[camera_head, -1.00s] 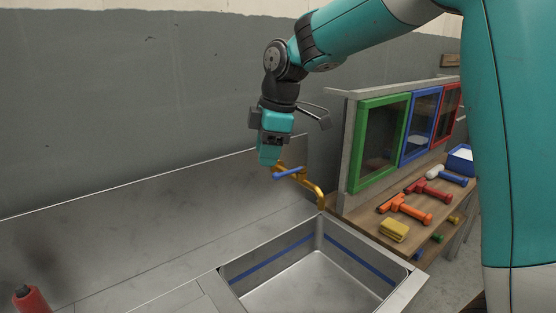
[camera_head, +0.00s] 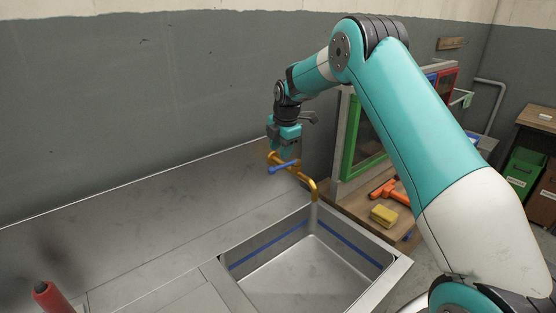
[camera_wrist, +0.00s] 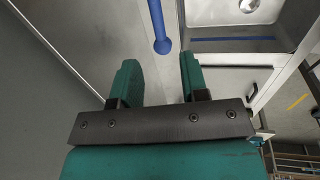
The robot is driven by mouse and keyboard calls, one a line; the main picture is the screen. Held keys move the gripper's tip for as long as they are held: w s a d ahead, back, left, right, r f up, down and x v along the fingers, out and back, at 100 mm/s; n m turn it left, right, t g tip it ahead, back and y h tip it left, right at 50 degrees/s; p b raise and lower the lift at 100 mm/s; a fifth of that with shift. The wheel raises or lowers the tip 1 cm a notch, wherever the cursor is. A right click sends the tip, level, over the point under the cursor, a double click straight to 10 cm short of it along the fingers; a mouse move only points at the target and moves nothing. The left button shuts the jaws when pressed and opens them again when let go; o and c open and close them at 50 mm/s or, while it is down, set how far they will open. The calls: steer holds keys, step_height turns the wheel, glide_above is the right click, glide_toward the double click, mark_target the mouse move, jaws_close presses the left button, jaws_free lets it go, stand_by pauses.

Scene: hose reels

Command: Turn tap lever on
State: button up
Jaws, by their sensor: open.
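The tap (camera_head: 307,183) is a brass-yellow pipe at the back of the sink. Its blue lever (camera_head: 283,167) sticks out across the yellow body. In the wrist view the blue lever (camera_wrist: 158,28) shows as a rod with a round end, ahead of the gap between my fingers. My gripper (camera_head: 285,147) is just above and behind the lever in the head view. In the wrist view my gripper (camera_wrist: 158,75) has its two teal fingers apart with nothing between them. The yellow tap body is not clearly seen in the wrist view.
The steel sink basin (camera_head: 305,265) with a blue stripe lies below the tap. A wooden shelf to the right holds a yellow sponge (camera_head: 384,215) and an orange tool (camera_head: 390,191). A green-framed panel (camera_head: 362,150) stands behind. A red object (camera_head: 50,297) stands at lower left.

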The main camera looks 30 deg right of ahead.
mark_target(277, 167)
steer(key=f+p, duration=0.1)
steer(key=f, duration=0.2)
steer(key=w+f+p, duration=0.1)
steer(key=f, duration=0.3)
steer(key=shift+w+a, duration=0.15)
steer(key=shift+r, duration=0.1)
jaws_close()
